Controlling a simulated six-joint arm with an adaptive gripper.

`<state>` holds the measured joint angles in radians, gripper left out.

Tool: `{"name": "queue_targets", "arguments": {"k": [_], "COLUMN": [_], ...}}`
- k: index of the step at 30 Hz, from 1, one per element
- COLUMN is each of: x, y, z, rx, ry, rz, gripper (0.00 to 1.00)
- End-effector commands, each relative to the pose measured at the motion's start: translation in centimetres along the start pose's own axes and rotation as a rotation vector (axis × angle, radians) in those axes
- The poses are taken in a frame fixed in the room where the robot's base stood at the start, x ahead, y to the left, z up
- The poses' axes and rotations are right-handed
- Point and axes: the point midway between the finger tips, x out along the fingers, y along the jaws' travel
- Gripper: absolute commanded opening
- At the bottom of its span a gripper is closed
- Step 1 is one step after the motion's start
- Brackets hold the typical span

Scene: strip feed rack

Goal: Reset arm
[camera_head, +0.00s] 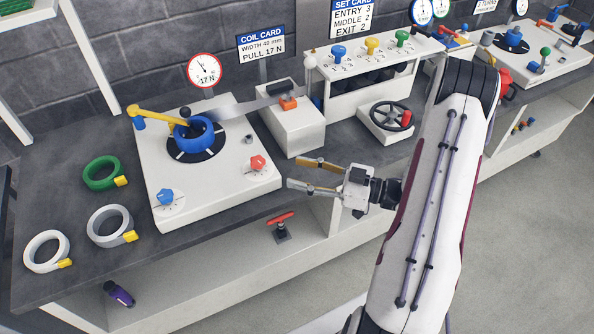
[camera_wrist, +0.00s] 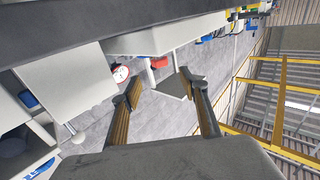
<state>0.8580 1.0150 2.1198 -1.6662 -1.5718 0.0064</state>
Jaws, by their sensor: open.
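My gripper (camera_head: 306,174) is open and empty. In the head view it hangs at the right of the white feed plate, just in front of the white block with the orange clamp, with its fingers pointing left. My arm (camera_head: 428,200) reaches in from the lower right. In the wrist view my gripper (camera_wrist: 158,78) shows its two fingers spread wide with nothing between them. The lower edge of the wrist view is filled by the gripper's own body.
A blue coil (camera_head: 194,137) with a yellow-handled arm sits on the feed plate (camera_head: 155,180). Green (camera_head: 100,175), grey (camera_head: 95,228) and white (camera_head: 32,252) coils lie on the bench. A handwheel (camera_head: 390,112) stands close behind my gripper. Floor at right is clear.

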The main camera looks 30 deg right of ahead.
Motion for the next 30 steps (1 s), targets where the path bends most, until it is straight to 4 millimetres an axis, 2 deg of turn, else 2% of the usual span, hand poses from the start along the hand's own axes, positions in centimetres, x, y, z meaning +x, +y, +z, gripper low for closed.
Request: {"name": "queue_targets", "arguments": {"k": [20,30], "x": [0.1,2.2], "y": [0.1,1.0], "z": [-0.1,-1.3], "rx": [-0.005,-0.082], "ry": [-0.009,-0.136], "rz": [-0.004,-0.052], "gripper": [0.44,0.44]}}
